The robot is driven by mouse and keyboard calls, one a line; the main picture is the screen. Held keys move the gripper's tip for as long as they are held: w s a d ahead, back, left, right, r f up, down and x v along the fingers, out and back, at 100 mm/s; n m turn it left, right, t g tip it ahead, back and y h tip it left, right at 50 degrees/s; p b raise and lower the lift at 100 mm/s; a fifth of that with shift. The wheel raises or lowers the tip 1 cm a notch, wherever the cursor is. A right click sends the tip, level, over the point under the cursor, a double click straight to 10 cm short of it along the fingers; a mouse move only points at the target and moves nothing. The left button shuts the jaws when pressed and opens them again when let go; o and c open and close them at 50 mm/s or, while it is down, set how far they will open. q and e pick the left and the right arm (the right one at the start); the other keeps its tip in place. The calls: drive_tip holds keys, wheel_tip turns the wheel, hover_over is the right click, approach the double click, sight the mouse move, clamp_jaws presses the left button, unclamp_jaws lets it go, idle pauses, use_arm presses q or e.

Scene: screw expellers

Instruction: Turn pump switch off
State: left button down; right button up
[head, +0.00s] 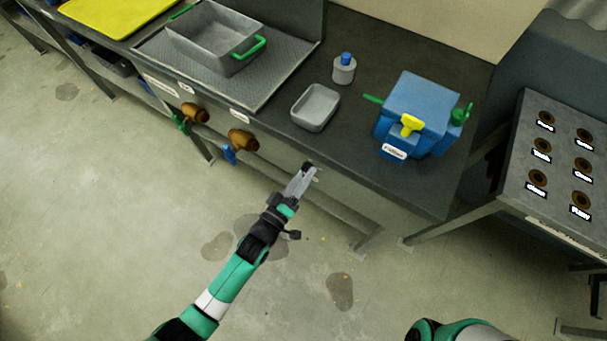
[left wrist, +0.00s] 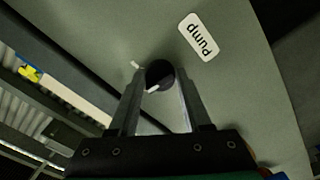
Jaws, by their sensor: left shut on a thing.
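The pump switch is a black round knob (left wrist: 159,74) with a white pointer mark, on the grey front panel of the bench. A white label reading "Pump" (left wrist: 198,37) is beside it, upside down in the left wrist view. In the head view the dark knob (head: 308,166) shows just past the fingertips. My left gripper (head: 303,178) reaches up to the bench front and is shut on the knob, one finger on each side in the left wrist view (left wrist: 160,95). My right gripper is out of the head view.
On the bench stand a blue machine (head: 420,105) with a yellow handle, a small grey tray (head: 315,107), a blue-capped container (head: 344,70) and a large metal basin (head: 212,42). Brown valves (head: 243,139) jut from the bench front. A panel of labelled knobs (head: 560,160) is at right.

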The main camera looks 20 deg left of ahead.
use_arm(q)
drive_tip(key=shift+n, duration=0.6)
drive_tip(key=shift+c, duration=1.8)
unclamp_jaws()
drive_tip(key=s+a+p, duration=0.1)
drive_tip(key=s+p, duration=0.2)
drive_tip(key=s, duration=0.8)
drive_tip(key=shift+s+a, duration=0.15)
drive_tip(key=shift+s, duration=0.15)
